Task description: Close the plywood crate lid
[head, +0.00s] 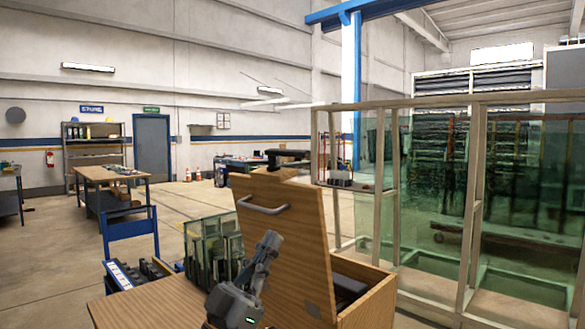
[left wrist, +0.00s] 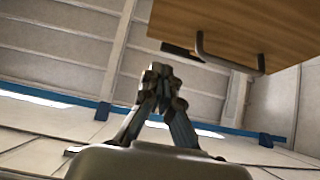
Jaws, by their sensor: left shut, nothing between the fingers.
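The plywood crate (head: 372,306) stands at the bottom centre of the head view. Its lid (head: 290,235) is open, standing up and tilted back, with a metal bar handle (head: 263,206) near its upper edge. My left gripper (head: 270,240) is shut and empty, in front of the lid's face and below the handle in the head view. In the left wrist view the shut fingers (left wrist: 158,75) point toward the lid (left wrist: 225,25), and the handle (left wrist: 205,50) hangs to their upper right, apart from them. My right gripper is not in view.
A dark object (head: 348,288) shows inside the crate opening. A wooden worktop (head: 150,305) lies left of the crate, with greenish glass pieces (head: 213,248) behind it. A framed glass partition (head: 430,190) stands close on the right. The floor at left is partly clear.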

